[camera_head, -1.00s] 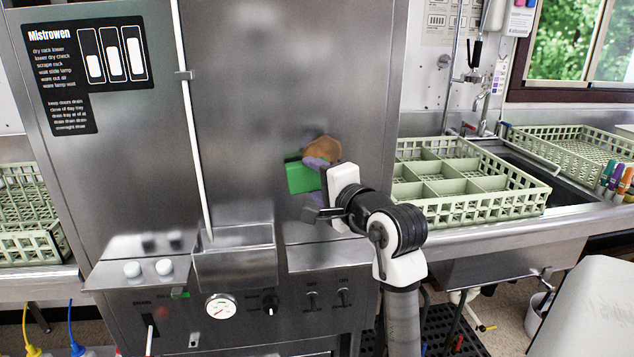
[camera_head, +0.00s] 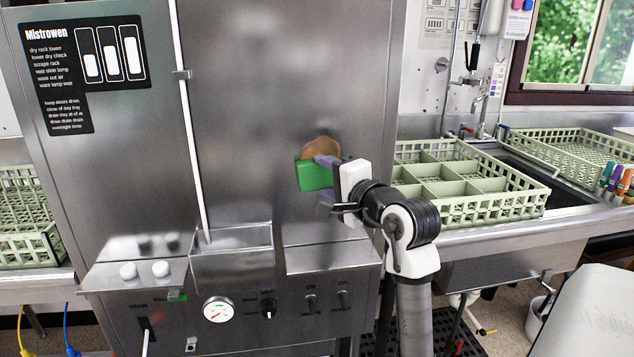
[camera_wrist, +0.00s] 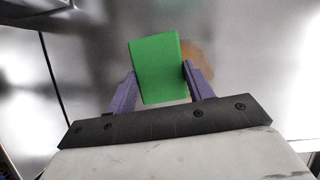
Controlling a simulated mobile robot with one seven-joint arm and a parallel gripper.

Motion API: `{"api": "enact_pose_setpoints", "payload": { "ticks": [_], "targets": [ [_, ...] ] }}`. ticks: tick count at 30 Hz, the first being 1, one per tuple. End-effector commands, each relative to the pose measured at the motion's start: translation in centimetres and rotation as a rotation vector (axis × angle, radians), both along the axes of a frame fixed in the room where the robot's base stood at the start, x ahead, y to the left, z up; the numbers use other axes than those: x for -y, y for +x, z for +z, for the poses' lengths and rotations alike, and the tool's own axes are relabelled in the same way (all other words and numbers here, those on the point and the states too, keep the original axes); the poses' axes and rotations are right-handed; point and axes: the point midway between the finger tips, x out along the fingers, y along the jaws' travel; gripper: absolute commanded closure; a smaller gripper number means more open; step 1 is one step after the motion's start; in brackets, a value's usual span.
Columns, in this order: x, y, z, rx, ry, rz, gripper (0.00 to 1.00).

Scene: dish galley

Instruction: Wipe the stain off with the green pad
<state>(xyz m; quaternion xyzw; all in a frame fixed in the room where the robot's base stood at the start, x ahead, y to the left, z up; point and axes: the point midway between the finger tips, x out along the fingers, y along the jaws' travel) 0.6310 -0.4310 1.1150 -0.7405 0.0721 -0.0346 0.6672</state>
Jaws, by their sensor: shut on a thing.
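The brown stain (camera_head: 320,147) is on the steel front of the dishwasher. The green pad (camera_head: 314,175) is at its lower left and hides part of it. My gripper (camera_head: 328,178) is shut on the pad. In the wrist view, the two purple fingers (camera_wrist: 160,88) hold the pad (camera_wrist: 157,66) on both sides, and part of the stain (camera_wrist: 200,58) shows behind and to its right. I cannot tell whether the pad touches the steel.
The steel dishwasher (camera_head: 240,90) has a white vertical rod (camera_head: 190,130) left of the stain and a small ledge (camera_head: 330,257) below it. Green dish racks (camera_head: 490,208) stand on the counter to the right. The panel around the stain is clear.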

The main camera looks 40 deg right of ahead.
Motion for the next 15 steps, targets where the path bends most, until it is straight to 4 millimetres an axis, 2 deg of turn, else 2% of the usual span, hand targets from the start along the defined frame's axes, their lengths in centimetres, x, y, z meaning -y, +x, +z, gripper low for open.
{"api": "enact_pose_setpoints", "payload": {
  "ticks": [15],
  "targets": [
    [3.2, -1.9, -0.1, -0.001, 0.001, -0.003, 0.67]
  ]
}}
